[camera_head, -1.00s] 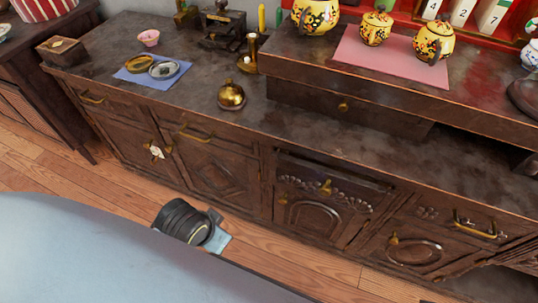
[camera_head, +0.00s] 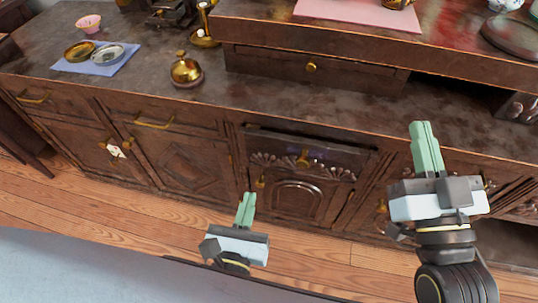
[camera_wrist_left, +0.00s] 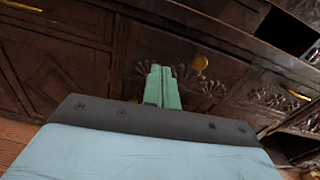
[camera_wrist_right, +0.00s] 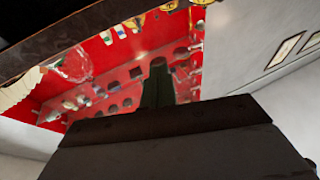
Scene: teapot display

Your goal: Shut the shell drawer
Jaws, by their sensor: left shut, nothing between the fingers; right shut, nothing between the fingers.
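The shell drawer (camera_head: 345,170), dark wood with a carved lower edge and a brass knob (camera_head: 303,158), is in the middle of the cabinet front in the head view. A dark gap shows along its top, so it looks pulled out a little. My left gripper (camera_head: 246,200) is shut and empty, low and left of the drawer, apart from it in the picture. In the left wrist view its green fingers (camera_wrist_left: 161,75) point at the carved cabinet front. My right gripper (camera_head: 424,135) is shut and empty, right of the drawer, in front of the counter edge. The drawer's inside is mostly hidden.
A brass bell (camera_head: 186,73) stands on the counter near its front edge. A raised shelf with a closed small drawer (camera_head: 310,68) is behind. A cabinet door (camera_head: 297,197) is below the shell drawer. Wooden floor (camera_head: 100,205) lies clear in front.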

